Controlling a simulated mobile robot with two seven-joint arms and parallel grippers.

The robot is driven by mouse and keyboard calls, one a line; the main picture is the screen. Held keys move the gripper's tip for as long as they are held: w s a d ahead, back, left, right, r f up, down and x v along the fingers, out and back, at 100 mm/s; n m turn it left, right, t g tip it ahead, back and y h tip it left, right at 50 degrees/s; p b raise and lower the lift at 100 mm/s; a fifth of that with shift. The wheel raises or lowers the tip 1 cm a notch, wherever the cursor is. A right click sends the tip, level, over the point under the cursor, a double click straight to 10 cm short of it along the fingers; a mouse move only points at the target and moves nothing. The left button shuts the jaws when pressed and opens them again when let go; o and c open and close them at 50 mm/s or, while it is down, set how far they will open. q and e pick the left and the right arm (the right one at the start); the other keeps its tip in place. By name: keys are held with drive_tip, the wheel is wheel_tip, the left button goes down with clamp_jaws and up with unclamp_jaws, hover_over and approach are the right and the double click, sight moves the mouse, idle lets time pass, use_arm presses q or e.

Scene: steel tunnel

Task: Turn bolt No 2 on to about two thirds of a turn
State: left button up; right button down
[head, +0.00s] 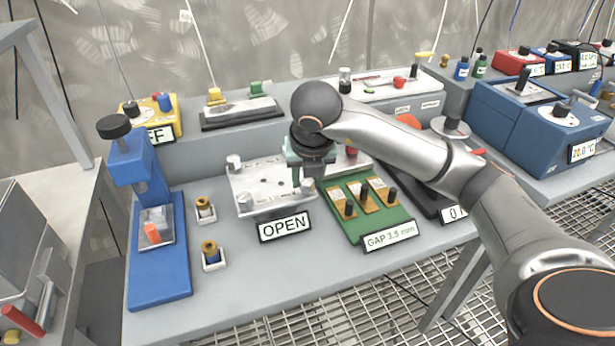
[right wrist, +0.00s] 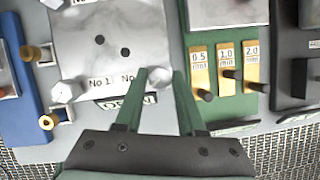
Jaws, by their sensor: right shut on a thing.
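The pale metal plate (head: 270,185) lies on the grey bench behind a sign reading OPEN (head: 285,226). Light bolt heads stand at its corners. In the right wrist view the plate (right wrist: 110,30) has two dark holes and the marks No 1 and No 2. Bolt No 1 (right wrist: 65,92) stands clear at the plate's left corner. Bolt No 2 (right wrist: 160,77) is between the green fingertips of my right gripper (right wrist: 162,84). In the head view my right gripper (head: 303,178) points down at the plate's front right corner, shut on bolt No 2 (head: 308,184). My left gripper is out of view.
A green gap-gauge board (head: 375,228) with dark knobs stands close right of the plate. Left are two small holders with brass-topped pieces (head: 211,250) and a blue press (head: 160,270). The front of the bench is bare.

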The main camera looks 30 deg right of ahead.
idle(0.4)
drive_tip(key=c, duration=0.5)
unclamp_jaws()
use_arm(q)
drive_tip(key=p, duration=0.1)
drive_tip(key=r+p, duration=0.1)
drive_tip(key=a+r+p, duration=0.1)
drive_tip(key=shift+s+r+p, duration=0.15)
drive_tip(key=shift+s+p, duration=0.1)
drive_tip(key=shift+p, duration=0.15)
use_arm(e)
drive_tip(key=v, duration=1.2)
drive_tip(key=shift+r, duration=0.3)
drive_tip(key=shift+a, duration=0.1)
